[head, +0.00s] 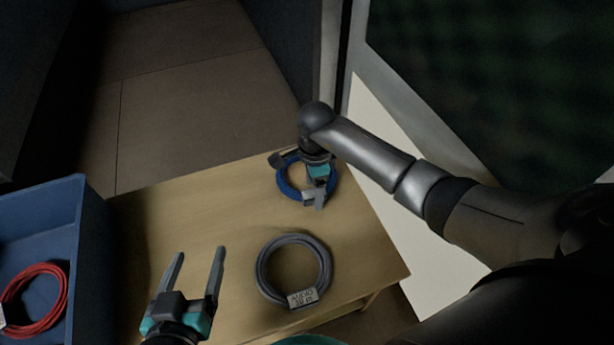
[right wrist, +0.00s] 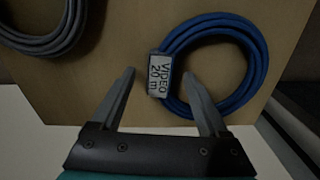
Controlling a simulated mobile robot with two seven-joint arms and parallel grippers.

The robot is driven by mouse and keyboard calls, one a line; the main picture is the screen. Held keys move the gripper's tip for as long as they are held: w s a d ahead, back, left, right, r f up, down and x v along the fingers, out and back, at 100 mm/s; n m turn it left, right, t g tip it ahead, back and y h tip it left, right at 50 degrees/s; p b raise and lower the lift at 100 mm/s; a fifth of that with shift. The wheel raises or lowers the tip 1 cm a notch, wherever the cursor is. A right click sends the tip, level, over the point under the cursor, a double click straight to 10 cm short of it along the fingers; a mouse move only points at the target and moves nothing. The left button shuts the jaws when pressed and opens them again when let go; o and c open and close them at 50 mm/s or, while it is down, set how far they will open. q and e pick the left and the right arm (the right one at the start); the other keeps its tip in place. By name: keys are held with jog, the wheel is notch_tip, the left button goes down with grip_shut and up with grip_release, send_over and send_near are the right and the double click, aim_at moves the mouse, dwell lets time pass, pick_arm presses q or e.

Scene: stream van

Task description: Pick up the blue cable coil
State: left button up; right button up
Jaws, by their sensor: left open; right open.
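The blue cable coil (head: 284,188) lies flat on the wooden table near its far right corner. In the right wrist view the coil (right wrist: 262,62) shows whole, with a white tag (right wrist: 161,75) reading "VIDEO 20 m" on its left side. My right gripper (head: 318,204) is over the coil and hides part of it in the head view. In the right wrist view its two open fingers (right wrist: 160,88) point at the tagged side, with the tag between the fingertips; contact cannot be told. My left gripper (head: 198,258) is open and empty over the table's front left part.
A grey cable coil (head: 265,275) tagged "AUDIO" lies nearer on the table (head: 200,220); it also shows in the right wrist view (right wrist: 48,42). A blue crate (head: 92,235) at the left holds a red cable coil (head: 64,290). A pale wall panel (head: 375,140) stands right of the table.

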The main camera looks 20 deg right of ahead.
jog(key=shift+c, duration=0.3)
grip_shut()
dwell(0.4)
